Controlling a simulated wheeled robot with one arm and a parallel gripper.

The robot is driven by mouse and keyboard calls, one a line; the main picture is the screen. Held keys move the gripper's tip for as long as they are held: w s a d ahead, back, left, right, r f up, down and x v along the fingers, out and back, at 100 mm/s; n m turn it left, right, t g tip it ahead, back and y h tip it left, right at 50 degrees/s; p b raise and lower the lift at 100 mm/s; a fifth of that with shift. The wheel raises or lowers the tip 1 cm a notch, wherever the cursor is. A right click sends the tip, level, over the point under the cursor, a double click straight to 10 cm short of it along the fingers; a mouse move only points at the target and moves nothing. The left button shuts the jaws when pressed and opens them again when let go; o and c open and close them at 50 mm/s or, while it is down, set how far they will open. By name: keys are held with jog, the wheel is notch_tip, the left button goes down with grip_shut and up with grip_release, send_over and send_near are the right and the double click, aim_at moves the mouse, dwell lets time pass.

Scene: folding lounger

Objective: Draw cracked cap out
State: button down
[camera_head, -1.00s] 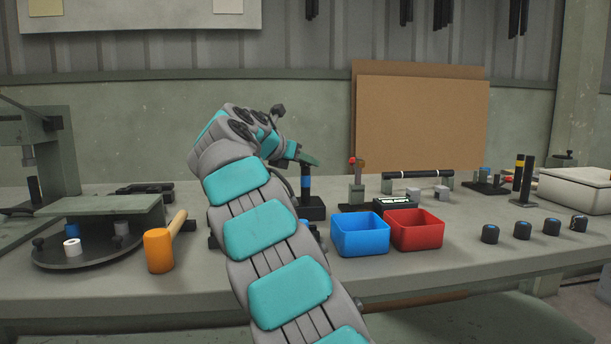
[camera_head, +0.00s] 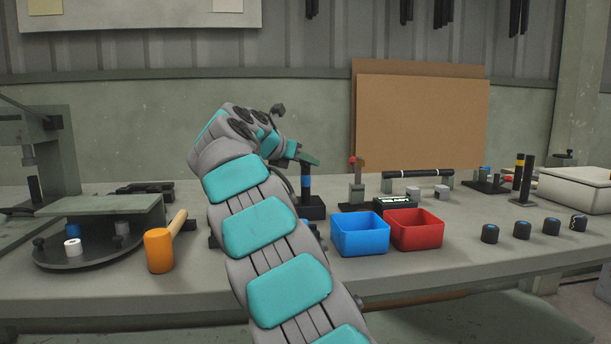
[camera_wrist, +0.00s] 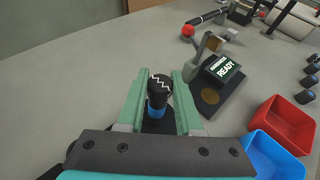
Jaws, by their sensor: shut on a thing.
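In the wrist view a black cap (camera_wrist: 160,84) with a white zigzag crack mark on its top stands between my gripper's (camera_wrist: 159,76) two green fingers. My gripper is shut on it. A blue band (camera_wrist: 156,110) shows just below the cap. In the head view my gripper (camera_head: 307,160) is at the top of a dark upright with a blue band (camera_head: 306,183) on a black base (camera_head: 313,209). The cap itself is mostly hidden there by the fingers, and I cannot tell whether it has lifted off its seat.
A lever stand with a red knob (camera_head: 352,160) and a "READY" display (camera_wrist: 221,67) stand close right. A blue bin (camera_head: 360,247) and red bin (camera_head: 416,244) are in front. Several dark caps (camera_head: 522,230) sit far right. An orange mallet (camera_head: 158,250) lies left.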

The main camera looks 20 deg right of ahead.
jog(key=shift+r, duration=0.15)
jog(key=shift+r+p, duration=0.95)
jog(key=shift+p, duration=0.05)
jog(key=shift+r, duration=1)
